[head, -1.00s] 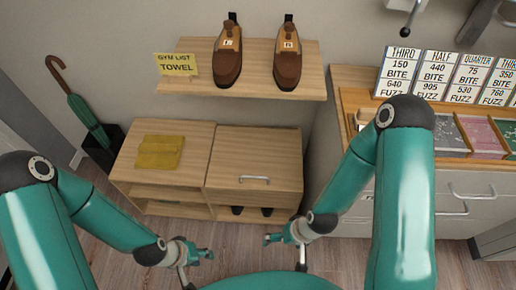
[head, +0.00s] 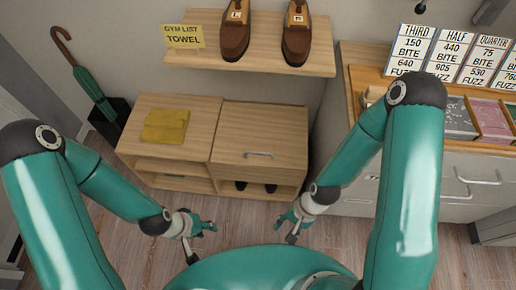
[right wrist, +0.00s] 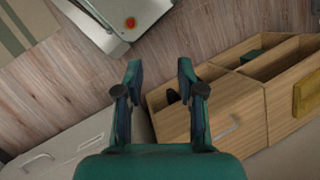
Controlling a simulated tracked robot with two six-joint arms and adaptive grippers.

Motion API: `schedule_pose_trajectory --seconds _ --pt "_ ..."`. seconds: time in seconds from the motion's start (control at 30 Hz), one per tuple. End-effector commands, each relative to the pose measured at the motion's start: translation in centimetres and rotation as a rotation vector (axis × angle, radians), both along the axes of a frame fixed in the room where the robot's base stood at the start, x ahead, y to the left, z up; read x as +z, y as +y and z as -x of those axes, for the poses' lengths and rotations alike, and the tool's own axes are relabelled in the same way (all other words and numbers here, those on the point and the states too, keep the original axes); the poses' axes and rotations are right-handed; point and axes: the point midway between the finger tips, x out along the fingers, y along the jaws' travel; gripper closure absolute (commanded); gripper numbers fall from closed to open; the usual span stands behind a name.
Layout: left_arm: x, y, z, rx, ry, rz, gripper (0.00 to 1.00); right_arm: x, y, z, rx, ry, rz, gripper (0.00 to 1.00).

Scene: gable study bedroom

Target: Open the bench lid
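The bench is a low light-wood unit (head: 192,117) against the wall. Its right half carries a wooden lid (head: 260,128), which lies shut, with a silver bar handle (head: 258,155) near its front edge. In the right wrist view the lid (right wrist: 245,112) and handle (right wrist: 227,130) are at the right, beyond the fingers. My left gripper (head: 201,240) is open and empty in front of the bench's left half. My right gripper (head: 286,230) is open and empty in front of the lid half, apart from the handle. It also shows open in the right wrist view (right wrist: 159,72).
A folded yellow cloth (head: 166,126) lies on the bench's left half. Dark shoes (head: 256,187) sit in the opening below the lid. A shelf (head: 262,58) with brown shoes hangs above. An umbrella (head: 82,80) stands left; a drawer cabinet (head: 440,185) stands right.

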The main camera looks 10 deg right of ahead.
Motion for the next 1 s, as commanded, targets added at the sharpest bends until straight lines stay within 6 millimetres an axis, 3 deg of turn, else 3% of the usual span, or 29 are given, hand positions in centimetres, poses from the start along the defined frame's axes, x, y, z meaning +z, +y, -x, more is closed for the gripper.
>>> schedule_pose_trajectory --seconds 0.13,0.27,0.43,0.6,0.8,1.0 --pt "-0.3 0.0 0.0 0.0 0.0 0.0 0.6 -0.3 -1.0 -2.8 -0.286 0.214 0.07 0.62" --pt "-3.1 0.0 0.0 0.0 0.0 0.0 0.6 -1.9 -2.5 -7.5 -0.524 0.341 0.192 0.62" --pt "-9.5 0.0 0.0 0.0 0.0 0.0 0.6 -3.4 -4.8 -16.2 -0.855 0.377 0.4 0.62" --pt "-15.7 0.0 0.0 0.0 0.001 0.0 0.6 -2.0 -5.6 -23.8 -1.13 0.283 0.523 0.62" --pt "-22.9 0.0 0.0 0.0 0.0 0.0 0.6 0.4 -4.0 -29.9 -1.286 0.11 0.509 0.62" --pt "-29.2 0.0 0.0 0.0 0.0 0.0 0.6 1.5 0.0 -33.3 -1.272 -0.05 0.384 0.62"
